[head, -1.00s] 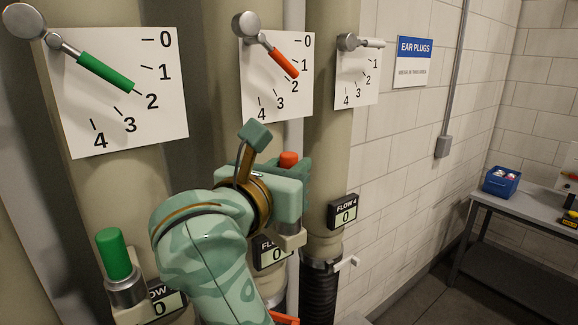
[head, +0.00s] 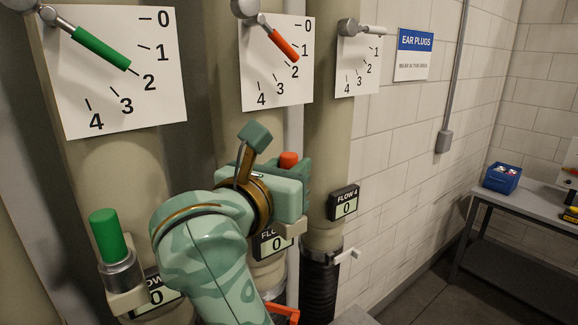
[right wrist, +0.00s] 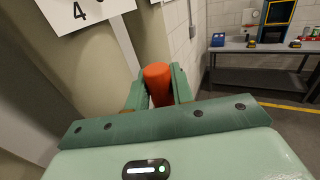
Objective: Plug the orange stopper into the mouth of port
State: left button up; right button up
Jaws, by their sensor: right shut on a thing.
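My right gripper (head: 289,182) is shut on the orange stopper (head: 288,160), whose top stands up between the fingers in front of the middle pipe. In the right wrist view the orange stopper (right wrist: 158,82) sits upright between the two green fingers. A small beige bracket part (head: 296,229) shows just under the gripper. The mouth of the port there is hidden behind my gripper and arm, so I cannot tell whether the stopper touches it. My left gripper is not in view.
A green stopper (head: 107,235) sits in a metal port (head: 122,271) on the left pipe. Dial plates with green (head: 101,47) and orange (head: 283,45) levers hang above. An orange handle (head: 284,312) is low in the middle.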

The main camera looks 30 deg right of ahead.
jog(key=shift+f+b, duration=0.45)
jog(key=shift+f, duration=0.15)
jog(key=o, duration=1.1)
jog(key=shift+r, duration=0.1)
jog(key=shift+c, duration=0.2)
